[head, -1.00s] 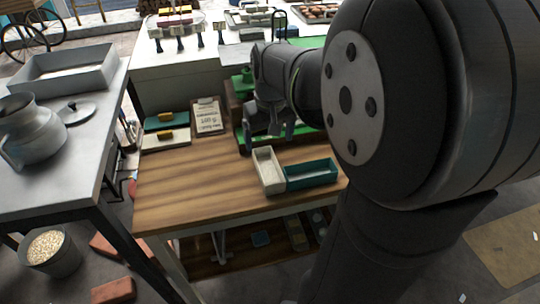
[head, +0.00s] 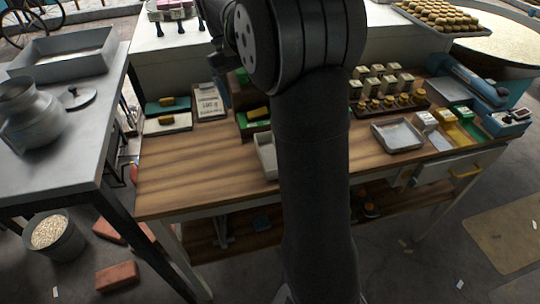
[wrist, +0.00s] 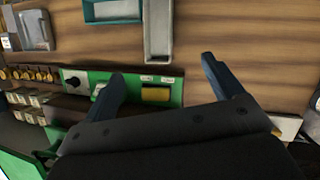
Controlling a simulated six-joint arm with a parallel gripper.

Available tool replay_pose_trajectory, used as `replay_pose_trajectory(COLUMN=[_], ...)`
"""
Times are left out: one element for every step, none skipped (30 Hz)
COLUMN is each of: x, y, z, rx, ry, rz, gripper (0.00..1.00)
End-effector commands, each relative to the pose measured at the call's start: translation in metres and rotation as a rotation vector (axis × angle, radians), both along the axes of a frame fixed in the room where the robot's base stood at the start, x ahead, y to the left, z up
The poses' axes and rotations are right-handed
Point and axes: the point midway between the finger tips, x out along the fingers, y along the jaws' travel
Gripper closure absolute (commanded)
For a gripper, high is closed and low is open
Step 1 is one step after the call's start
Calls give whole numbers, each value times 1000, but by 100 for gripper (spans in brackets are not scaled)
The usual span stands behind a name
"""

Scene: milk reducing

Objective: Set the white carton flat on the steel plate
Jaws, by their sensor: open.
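The steel plate (head: 398,134) is a shallow grey tray on the right part of the wooden table in the head view. A small white carton (head: 426,119) is just behind its right corner, and the plate looks empty. Whether the carton stands or lies is too small to tell. The plate also shows at the upper left of the wrist view (wrist: 35,30). My gripper (wrist: 164,85) is open and empty, with its fingers wide apart above a green panel, well away from the plate. In the head view my arm hides most of the gripper.
A rack of yellow-capped bottles (head: 390,101) is behind the plate. A grey bin (wrist: 158,35) and a teal bin (wrist: 112,10) stand near my gripper. The left front of the table is clear.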

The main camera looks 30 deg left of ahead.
Motion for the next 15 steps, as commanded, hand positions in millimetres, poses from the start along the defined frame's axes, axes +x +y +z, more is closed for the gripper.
replay_pose_trajectory(x=[0,0,-1,-1,-2,-3,-3,-3,-4,-5,-5,-6,-7,-7,-8], y=[1,0,-2,-4,-6,-10,-12,-15,-19,-22,-24,-28,-31,-33,-36], z=[-1,-3,-6,-10,-15,-22,-29,-35,-43,-49,-55,-63,-69,-75,-82], rx=[-10,-14,-17,-18,-17,-18,-17,-18,-17,-17,-17,-16,-17,-16,-17], ry=[2,3,4,4,5,5,5,5,6,6,6,5,6,5,6], rz=[1,1,1,1,0,0,0,0,0,0,0,0,0,0,0], gripper=[15,15,15,15,15,15,15,15,15,15,15,15,15,15,15])
